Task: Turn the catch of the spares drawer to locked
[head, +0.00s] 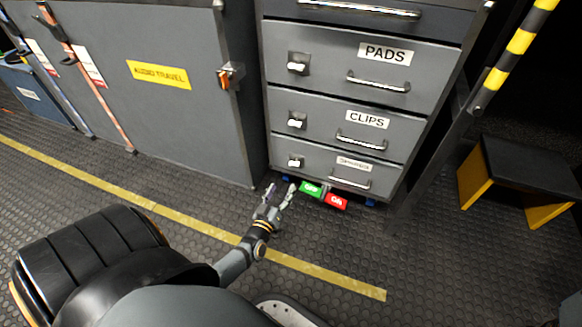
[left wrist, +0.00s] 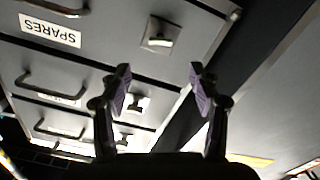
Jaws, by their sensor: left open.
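The spares drawer (head: 326,166) is the lowest grey drawer in the head view, and it is closed. Its label is hard to read there. In the left wrist view the label SPARES (left wrist: 50,30) reads upside down. The drawer's catch (head: 296,161) is a small pale lever on a square plate, left of the bar handle (head: 350,182). The catch also shows in the left wrist view (left wrist: 160,37); I cannot read its setting. My left gripper (head: 280,191) is open and empty, below and in front of the catch, apart from it. My right gripper is not in view.
The clips drawer (head: 350,132) and pads drawer (head: 335,72) above have similar catches. Green (head: 311,189) and red (head: 336,201) blocks sit at the cabinet's foot. A grey cabinet (head: 170,105) stands left, a black and yellow step (head: 525,165) right. The floor in front is clear.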

